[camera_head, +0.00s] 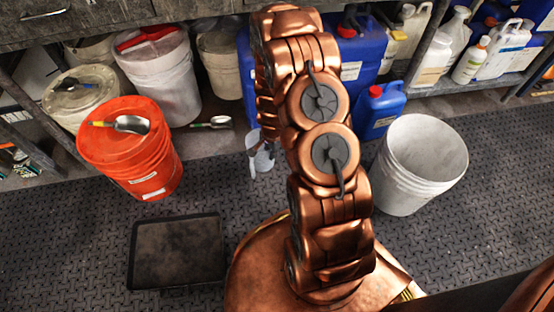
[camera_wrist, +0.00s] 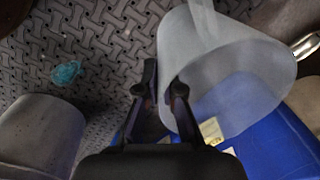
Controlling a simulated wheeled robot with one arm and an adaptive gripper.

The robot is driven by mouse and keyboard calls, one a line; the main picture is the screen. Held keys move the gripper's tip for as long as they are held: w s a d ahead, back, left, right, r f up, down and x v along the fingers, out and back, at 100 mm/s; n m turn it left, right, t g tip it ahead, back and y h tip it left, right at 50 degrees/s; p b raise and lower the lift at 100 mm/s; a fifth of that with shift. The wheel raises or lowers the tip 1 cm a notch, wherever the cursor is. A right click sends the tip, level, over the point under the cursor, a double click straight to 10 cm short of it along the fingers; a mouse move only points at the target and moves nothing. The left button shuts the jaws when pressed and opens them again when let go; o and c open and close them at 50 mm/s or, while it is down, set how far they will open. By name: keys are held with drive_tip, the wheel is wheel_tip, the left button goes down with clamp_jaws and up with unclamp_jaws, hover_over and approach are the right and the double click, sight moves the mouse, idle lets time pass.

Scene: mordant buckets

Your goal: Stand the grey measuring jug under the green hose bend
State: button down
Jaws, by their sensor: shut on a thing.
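The grey measuring jug (camera_wrist: 225,75) is pale and translucent, and fills the upper right of the wrist view. My gripper (camera_wrist: 164,85) is shut on its wall, one finger on each side of the near edge. In the head view part of the jug (camera_head: 264,160) shows just left of my arm, above the floor and in front of the blue drums; my arm hides the rest of it and my gripper. I cannot make out a green hose bend in either view.
An orange bucket (camera_head: 128,158) with a scoop on top stands left, near a black tray (camera_head: 177,252). An open white bucket (camera_head: 420,165) and a small blue canister (camera_head: 379,112) stand right. A teal lump (camera_wrist: 67,72) lies on the floor.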

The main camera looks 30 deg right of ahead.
drive_tip(key=s+a+f+m, duration=0.1)
drive_tip(key=s+f+m, duration=0.2)
drive_tip(key=s+f, duration=0.4)
drive_tip(key=w+d+f+b, duration=0.4)
drive_tip(key=w+d+b, duration=0.3)
drive_tip(key=w+d, duration=0.3)
drive_tip(key=shift+w, duration=0.5)
drive_tip(key=shift+f, duration=0.1)
drive_tip(key=c, duration=1.3)
unclamp_jaws()
